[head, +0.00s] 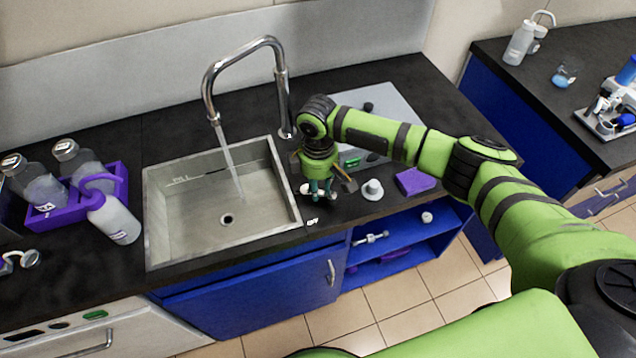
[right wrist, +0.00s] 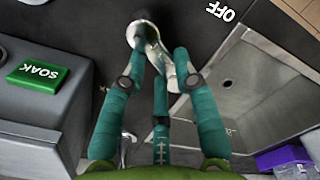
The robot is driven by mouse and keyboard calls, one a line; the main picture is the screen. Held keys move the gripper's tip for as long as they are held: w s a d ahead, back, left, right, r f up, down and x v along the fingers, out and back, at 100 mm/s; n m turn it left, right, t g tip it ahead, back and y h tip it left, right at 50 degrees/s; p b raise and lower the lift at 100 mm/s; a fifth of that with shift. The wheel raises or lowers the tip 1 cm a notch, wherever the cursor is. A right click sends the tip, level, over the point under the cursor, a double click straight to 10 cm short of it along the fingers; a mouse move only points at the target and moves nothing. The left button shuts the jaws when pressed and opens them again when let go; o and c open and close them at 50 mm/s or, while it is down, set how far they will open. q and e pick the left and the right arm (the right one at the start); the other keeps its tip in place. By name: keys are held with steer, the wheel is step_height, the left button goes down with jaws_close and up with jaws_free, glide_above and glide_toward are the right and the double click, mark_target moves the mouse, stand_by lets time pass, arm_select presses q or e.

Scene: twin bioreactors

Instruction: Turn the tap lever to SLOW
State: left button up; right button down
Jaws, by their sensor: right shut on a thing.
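The tap lever (right wrist: 140,32) is a shiny metal piece between the teal fingertips of my right gripper (right wrist: 158,62) in the right wrist view. The gripper is shut on it. In the head view my right gripper (head: 318,190) points down at the counter just right of the sink and mostly hides the lever. A white OFF label (right wrist: 221,11) is on the black counter beside the lever, and shows in the head view (head: 313,222). I cannot make out a SLOW label. The tall chrome tap (head: 207,85) runs water into the sink. My left gripper is not in view.
The steel sink (head: 165,235) lies left of the gripper. Bottles stand in a purple rack (head: 47,218) at the left.

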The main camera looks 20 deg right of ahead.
steer(key=c, duration=0.9)
jaws_free()
steer(key=shift+c, duration=0.2)
step_height(320, 180, up, 12)
